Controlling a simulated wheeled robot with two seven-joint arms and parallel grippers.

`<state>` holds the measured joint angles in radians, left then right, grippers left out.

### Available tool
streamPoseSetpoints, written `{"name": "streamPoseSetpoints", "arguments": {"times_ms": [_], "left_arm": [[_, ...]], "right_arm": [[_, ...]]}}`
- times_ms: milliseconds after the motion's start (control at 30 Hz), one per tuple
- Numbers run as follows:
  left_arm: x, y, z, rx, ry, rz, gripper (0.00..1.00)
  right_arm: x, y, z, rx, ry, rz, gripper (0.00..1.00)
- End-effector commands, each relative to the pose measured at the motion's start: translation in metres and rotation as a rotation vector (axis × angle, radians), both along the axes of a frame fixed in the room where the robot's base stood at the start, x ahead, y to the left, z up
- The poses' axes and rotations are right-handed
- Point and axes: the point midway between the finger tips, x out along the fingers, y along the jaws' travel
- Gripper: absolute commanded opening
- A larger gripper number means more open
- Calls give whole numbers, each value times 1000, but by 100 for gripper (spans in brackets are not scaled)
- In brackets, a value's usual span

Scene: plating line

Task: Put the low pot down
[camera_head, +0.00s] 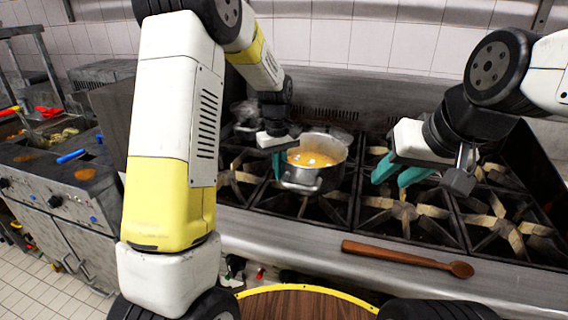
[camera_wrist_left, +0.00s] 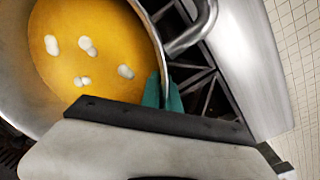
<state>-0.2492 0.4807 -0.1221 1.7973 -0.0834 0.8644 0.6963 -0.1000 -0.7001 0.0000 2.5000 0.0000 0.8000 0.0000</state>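The low pot (camera_head: 326,178) is a metal pot with yellow-orange contents, upright over the stove grates. I cannot tell whether its base touches them. My left gripper (camera_head: 279,165) is at the pot's left side. In the left wrist view, its teal fingers (camera_wrist_left: 164,92) are on either side of the pot's rim, close together and shut on it. White pieces float in the yellow contents of the pot (camera_wrist_left: 12,78), and a metal handle shows beside the rim. My right gripper (camera_head: 396,176) is right of the pot, empty, with its teal fingers apart.
The black stove grates (camera_head: 410,222) to the right of the pot are bare. A wooden spoon (camera_head: 408,258) lies on the steel front ledge. A fryer unit (camera_head: 60,190) stands at the left. A round wooden surface (camera_head: 300,305) with a yellow edge is at the bottom.

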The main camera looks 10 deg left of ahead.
Motion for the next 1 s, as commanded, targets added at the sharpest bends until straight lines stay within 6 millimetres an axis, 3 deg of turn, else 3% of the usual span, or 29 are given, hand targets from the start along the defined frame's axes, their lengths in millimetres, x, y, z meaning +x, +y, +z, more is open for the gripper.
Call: {"name": "streamPoseSetpoints", "arguments": {"times_ms": [167, 567, 700, 1000], "left_arm": [[0, 0, -22, 0, -1, 0, 0], [0, 0, -26, -1, -3, -1, 0], [-2, 0, -28, 1, 3, -1, 27], [-1, 0, -28, 1, 3, -1, 27]], "right_arm": [[0, 0, 0, 0, 0, 0, 36], [0, 0, 0, 0, 0, 0, 36], [0, 0, 0, 0, 0, 0, 36], [0, 0, 0, 0, 0, 0, 36]]}}
